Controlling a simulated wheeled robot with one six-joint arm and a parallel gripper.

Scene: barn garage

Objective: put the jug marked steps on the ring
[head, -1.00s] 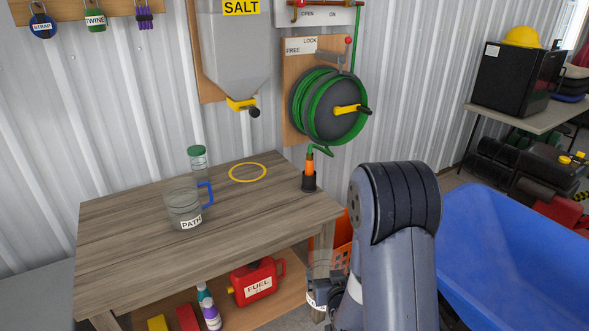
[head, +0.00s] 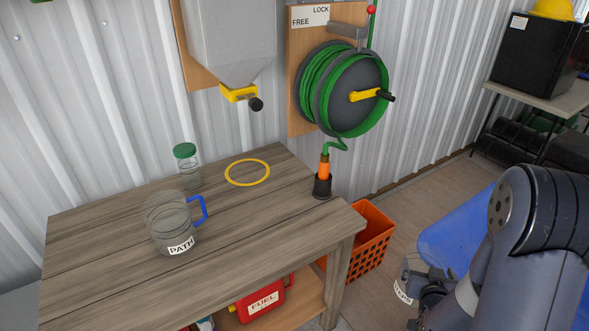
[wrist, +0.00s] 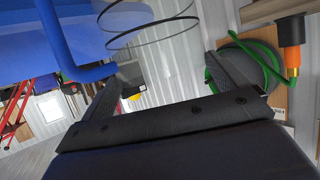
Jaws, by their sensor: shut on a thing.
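The jug marked STEPS (head: 402,294) is clear, with a white label partly hidden by my gripper (head: 430,290). My gripper is shut on it and holds it off the table, right of the table's front corner. In the wrist view its blue handle (wrist: 62,45) and round rim (wrist: 150,22) show by the fingers. The yellow ring (head: 247,185) lies flat and empty on the wooden table (head: 110,270), near its back edge. Another clear jug, marked PATH (head: 172,222), with a blue handle, stands on the table left of the ring.
A green-lidded jar (head: 187,165) stands behind the PATH jug. A black holder with an orange nozzle (head: 323,178) stands right of the ring, below the hose reel (head: 345,90). A salt hopper (head: 232,45) hangs above. An orange crate (head: 365,240) sits beside the table.

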